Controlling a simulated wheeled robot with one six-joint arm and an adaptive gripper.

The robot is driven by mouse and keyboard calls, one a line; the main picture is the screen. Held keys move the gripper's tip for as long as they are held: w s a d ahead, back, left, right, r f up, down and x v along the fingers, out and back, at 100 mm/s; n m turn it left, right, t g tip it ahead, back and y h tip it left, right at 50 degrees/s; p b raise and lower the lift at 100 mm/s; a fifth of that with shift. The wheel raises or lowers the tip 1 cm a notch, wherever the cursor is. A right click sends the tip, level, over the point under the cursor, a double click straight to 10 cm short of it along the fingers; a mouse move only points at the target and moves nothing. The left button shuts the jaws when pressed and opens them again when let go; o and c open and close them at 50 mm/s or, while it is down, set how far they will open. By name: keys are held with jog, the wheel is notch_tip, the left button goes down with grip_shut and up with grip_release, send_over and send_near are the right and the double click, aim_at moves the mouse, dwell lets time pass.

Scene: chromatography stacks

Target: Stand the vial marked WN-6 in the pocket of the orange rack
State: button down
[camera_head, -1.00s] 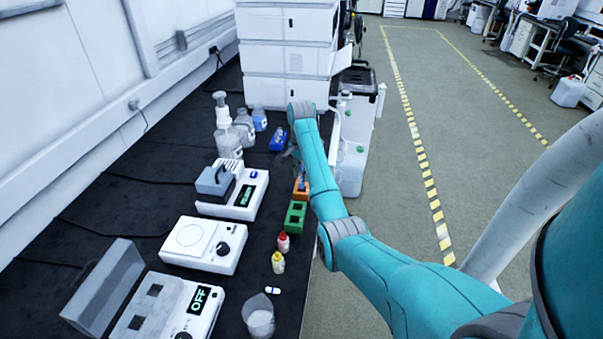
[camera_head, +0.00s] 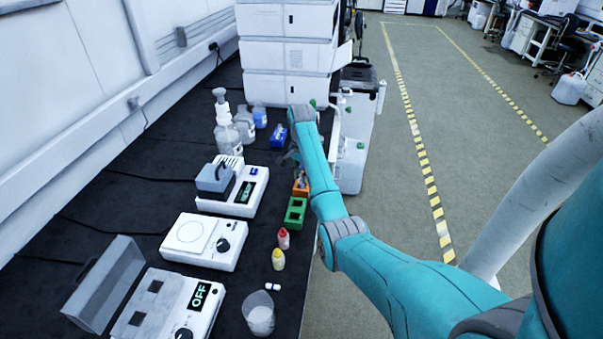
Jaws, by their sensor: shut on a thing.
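The orange rack (camera_head: 302,190) stands near the bench's right edge, partly hidden by my teal arm. My gripper (camera_head: 292,160) shows as a small dark shape left of the arm, just behind the rack. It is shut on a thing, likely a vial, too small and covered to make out. A small pale and dark shape shows at the rack's top; I cannot tell whether it is in a pocket. No WN-6 marking is readable. A small white vial-like piece (camera_head: 273,287) lies on the bench at the front.
A green rack (camera_head: 295,212) stands in front of the orange one, then red-capped (camera_head: 284,238) and yellow (camera_head: 278,260) bottles and a beaker (camera_head: 258,314). Bench devices (camera_head: 205,241) line the left. White stacked units (camera_head: 288,55) stand at the back.

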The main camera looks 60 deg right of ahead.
jog(key=shift+f, duration=0.6)
dwell(0.3)
jog(key=shift+c, duration=2.3)
grip_release()
